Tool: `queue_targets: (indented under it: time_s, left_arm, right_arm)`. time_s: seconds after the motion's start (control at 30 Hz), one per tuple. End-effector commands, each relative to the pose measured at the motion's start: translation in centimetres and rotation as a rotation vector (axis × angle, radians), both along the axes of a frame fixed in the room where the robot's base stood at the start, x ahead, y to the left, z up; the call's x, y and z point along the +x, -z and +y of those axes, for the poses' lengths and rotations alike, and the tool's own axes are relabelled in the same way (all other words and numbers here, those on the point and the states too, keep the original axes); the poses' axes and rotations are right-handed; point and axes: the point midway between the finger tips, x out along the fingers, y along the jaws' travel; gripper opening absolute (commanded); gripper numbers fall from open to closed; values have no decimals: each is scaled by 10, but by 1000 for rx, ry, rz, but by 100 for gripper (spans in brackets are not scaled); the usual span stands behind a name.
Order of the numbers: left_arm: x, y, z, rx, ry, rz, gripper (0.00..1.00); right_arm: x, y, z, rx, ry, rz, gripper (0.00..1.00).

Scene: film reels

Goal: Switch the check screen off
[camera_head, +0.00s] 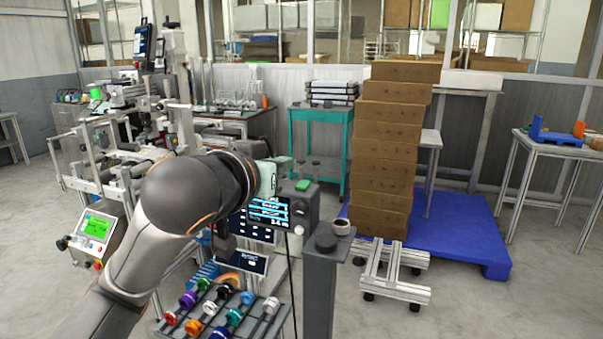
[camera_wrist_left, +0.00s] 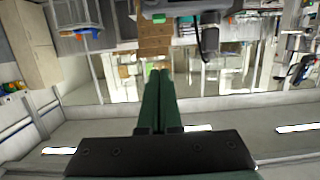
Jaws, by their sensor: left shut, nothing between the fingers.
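The check screen (camera_head: 268,212) is lit, with white and blue lines on a dark face. It is fixed to a dark grey box (camera_head: 307,203) that carries a green button (camera_head: 302,185) on top. A small green patch (camera_wrist_left: 158,18) shows beyond the fingertips there. I cannot tell whether the fingers touch anything. My right gripper is out of view.
Below is a rack of coloured reels (camera_head: 220,310). A green-lit panel (camera_head: 97,227) is at left.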

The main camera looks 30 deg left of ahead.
Motion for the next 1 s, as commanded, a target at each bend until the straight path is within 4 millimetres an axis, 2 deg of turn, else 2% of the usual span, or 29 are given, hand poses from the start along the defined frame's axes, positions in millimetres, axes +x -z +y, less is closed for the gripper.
queue_targets:
  time_s: [0.03,0.13,0.6,0.63,0.7,1.0]
  left_arm:
    - [2,-4,1,-1,-2,5,0]
    - [7,-4,2,-3,-2,5,0]
    - [19,0,5,5,3,6,0]
    - [27,6,7,3,2,4,0]
    - [42,10,11,3,0,3,0]
    - [93,25,23,4,2,3,0]
  right_arm:
    - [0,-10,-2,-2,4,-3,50]
    - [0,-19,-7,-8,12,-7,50]
    - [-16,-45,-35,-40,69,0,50]
    - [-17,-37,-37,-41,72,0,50]
    - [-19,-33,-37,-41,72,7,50]
    - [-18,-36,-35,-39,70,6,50]
